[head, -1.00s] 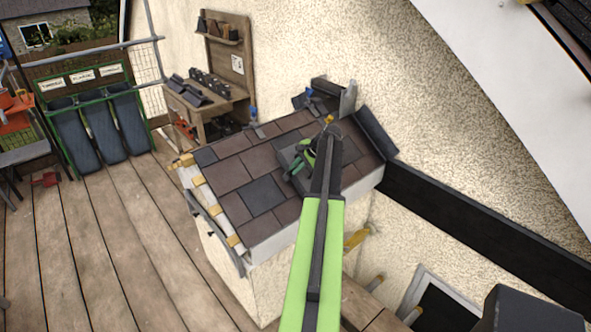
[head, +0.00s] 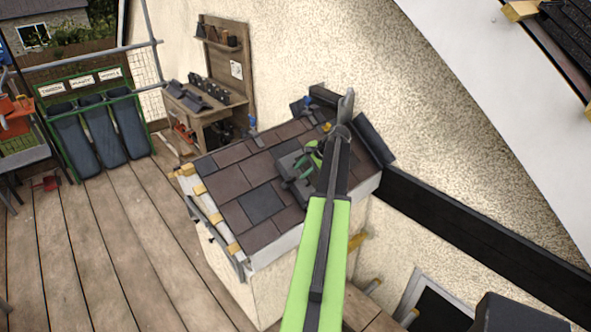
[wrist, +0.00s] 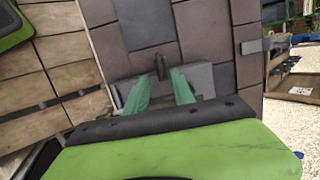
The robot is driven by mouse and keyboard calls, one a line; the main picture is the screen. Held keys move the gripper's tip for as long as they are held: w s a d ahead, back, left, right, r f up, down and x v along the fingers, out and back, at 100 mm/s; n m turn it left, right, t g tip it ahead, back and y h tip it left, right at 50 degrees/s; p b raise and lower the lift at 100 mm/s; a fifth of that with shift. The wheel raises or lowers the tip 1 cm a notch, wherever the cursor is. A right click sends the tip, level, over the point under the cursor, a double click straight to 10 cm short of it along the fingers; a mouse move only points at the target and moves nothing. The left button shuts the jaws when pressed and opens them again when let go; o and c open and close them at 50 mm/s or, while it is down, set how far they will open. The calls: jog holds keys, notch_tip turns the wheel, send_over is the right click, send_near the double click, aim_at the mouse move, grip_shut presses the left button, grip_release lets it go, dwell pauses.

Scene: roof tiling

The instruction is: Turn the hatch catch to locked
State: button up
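The hatch (wrist: 201,78) is a grey plate set among the brown and slate roof tiles; in the head view it lies partly behind my arm (head: 287,160). A dark upright catch (wrist: 162,64) stands on it in the wrist view. My gripper (wrist: 161,74) has two green fingers spread apart, with the catch showing in the gap between their tips. I cannot tell whether either finger touches it. In the head view my gripper (head: 293,176) is low over the hatch, and the catch is not clearly visible there.
Tiled roof (head: 232,178) surrounds the hatch, with a rough wall (head: 330,50) behind it. A wooden workbench (head: 212,118) and a green rack of dark bins (head: 103,135) stand to the left. The plank deck (head: 110,250) is open.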

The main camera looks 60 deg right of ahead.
jog(key=p+v, duration=0.7)
jog(key=v, duration=0.4)
jog(key=shift+r, duration=0.15)
